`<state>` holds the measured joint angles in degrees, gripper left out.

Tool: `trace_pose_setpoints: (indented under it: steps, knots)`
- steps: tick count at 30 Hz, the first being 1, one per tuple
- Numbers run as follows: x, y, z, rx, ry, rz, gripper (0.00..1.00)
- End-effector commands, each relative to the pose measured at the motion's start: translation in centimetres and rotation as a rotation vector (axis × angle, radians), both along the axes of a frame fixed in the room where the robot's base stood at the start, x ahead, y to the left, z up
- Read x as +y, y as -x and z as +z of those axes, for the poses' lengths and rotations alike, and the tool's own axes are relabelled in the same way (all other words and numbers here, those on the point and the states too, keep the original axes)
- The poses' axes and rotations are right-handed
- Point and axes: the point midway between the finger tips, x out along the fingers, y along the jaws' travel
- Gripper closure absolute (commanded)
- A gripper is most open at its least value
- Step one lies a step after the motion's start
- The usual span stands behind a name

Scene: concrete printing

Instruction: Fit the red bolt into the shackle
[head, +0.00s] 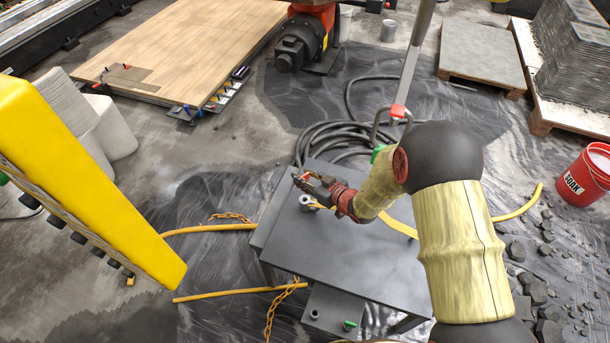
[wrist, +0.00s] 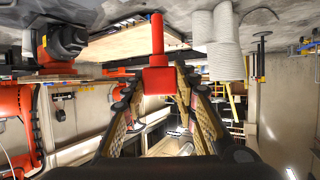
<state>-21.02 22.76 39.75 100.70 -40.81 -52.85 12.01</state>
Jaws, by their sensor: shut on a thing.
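My gripper (head: 312,183) is over the left part of the dark table, with its fingers pointing left. In the wrist view it (wrist: 160,95) is shut on the red bolt (wrist: 157,78). The bolt's square red head is between the fingertips and its shank points up in that picture. In the head view only a small bit of the bolt (head: 297,177) shows at the fingertips. A grey shackle-like bow (head: 378,127) hangs at the lower end of a grey strap with a red band, behind my arm. My arm partly hides it, and it is apart from the bolt.
A short grey hollow cylinder (head: 306,202) stands on the dark table (head: 340,245) just below my gripper. A green piece (head: 349,325) lies on a lower dark plate. A yellow beam (head: 80,170) fills the left. Black hose coils (head: 325,140) lie behind the table.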

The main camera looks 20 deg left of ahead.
Motion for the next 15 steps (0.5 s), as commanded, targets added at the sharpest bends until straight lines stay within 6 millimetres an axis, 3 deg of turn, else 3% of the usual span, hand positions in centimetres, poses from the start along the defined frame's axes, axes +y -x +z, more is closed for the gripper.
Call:
trace_pose_setpoints:
  steps: [8, 15]
  knots:
    - [0.0, 0.0, -0.6, 0.002, -0.001, -0.001, 1.00]
    - [0.0, 0.0, -2.3, 0.002, 0.000, -0.002, 1.00]
